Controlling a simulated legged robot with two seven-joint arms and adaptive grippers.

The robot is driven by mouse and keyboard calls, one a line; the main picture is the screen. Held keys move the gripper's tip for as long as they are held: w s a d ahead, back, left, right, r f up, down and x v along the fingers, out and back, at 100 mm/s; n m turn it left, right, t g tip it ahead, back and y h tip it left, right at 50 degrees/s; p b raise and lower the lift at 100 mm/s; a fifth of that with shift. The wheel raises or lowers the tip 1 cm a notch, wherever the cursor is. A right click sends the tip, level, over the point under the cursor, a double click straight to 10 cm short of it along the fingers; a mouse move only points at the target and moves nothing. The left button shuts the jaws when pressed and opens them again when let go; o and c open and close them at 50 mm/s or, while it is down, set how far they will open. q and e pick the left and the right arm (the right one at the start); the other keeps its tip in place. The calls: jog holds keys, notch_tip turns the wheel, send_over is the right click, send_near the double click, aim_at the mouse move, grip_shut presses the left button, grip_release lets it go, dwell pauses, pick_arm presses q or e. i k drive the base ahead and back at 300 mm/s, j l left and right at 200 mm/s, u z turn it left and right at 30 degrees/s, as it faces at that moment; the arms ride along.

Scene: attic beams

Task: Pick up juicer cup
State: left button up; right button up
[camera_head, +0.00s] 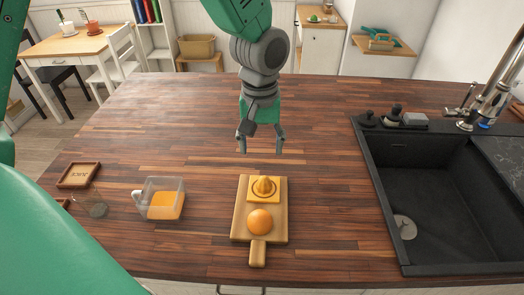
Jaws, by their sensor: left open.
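The juicer cup (168,184) is a clear, square-sided cup with a handle on its left and orange juice in its lower part. It stands upright on the wooden counter, left of the cutting board. My left gripper (261,147) is open and empty, pointing down over the counter behind the cutting board. It is to the right of the cup and farther back, apart from it. A yellow-orange juicer top with a cone (264,188) sits on the cutting board (258,254), with an orange (259,221) in front of it. My right gripper does not show.
A clear glass (93,205) and a small wooden tray (79,175) stand left of the cup. A black sink (435,200) with a faucet (490,95) is set in the counter at the right. The counter (170,120) behind the cup is clear.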

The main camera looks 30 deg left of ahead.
aim_at(162, 198)
jog(key=k, duration=1)
